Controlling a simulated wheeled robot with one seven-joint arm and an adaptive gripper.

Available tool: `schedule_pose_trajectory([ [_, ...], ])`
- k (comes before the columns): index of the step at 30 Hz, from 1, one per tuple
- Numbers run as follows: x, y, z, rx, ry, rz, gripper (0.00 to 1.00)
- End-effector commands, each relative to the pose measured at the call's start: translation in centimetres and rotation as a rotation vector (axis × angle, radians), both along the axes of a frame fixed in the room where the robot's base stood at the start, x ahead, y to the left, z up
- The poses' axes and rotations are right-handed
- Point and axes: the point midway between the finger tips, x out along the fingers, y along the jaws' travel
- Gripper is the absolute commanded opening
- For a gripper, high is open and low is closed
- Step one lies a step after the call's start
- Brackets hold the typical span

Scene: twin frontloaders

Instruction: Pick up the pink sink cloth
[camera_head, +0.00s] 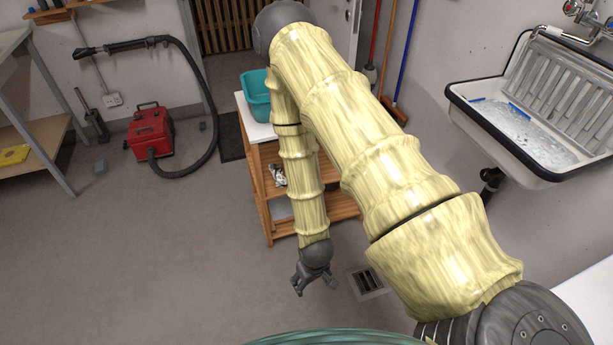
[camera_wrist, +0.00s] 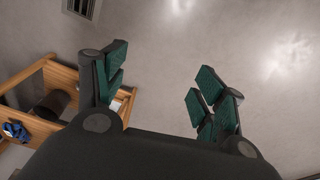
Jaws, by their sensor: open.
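I cannot make out a pink sink cloth in either view. The white sink (camera_head: 465,95) with a dark rim hangs on the wall at the right and holds water or something clear with blue edges. My gripper (camera_head: 315,284) hangs low over the floor, pointing down, in front of the wooden shelf trolley and well to the left of the sink. In the wrist view my gripper (camera_wrist: 160,85) has its green-padded fingers spread apart, with only bare floor between them. My arm hides part of the trolley and the wall behind.
The wooden trolley (camera_head: 256,172) carries a teal basin (camera_head: 257,97) on its white top; it also shows in the wrist view (camera_wrist: 62,76). A floor drain (camera_head: 369,282) lies right of my gripper. A red vacuum (camera_head: 150,131) stands by the left wall.

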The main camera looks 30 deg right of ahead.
Motion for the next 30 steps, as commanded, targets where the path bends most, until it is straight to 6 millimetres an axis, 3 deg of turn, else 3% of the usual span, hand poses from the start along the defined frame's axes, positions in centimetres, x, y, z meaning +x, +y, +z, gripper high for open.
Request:
schedule_pose_trajectory([
  [1, 2.1, -0.6, -2.1, -0.001, -0.02, -0.003, 0.7],
  [3, 4.7, -1.5, -3.4, -0.004, -0.038, -0.004, 0.7],
  [13, 16.5, -6.6, -7.6, -0.013, -0.128, -0.009, 0.7],
  [21, 25.6, -11.4, -9.0, -0.017, -0.201, -0.011, 0.7],
  [30, 34.3, -17.6, -8.7, -0.017, -0.283, -0.014, 0.7],
])
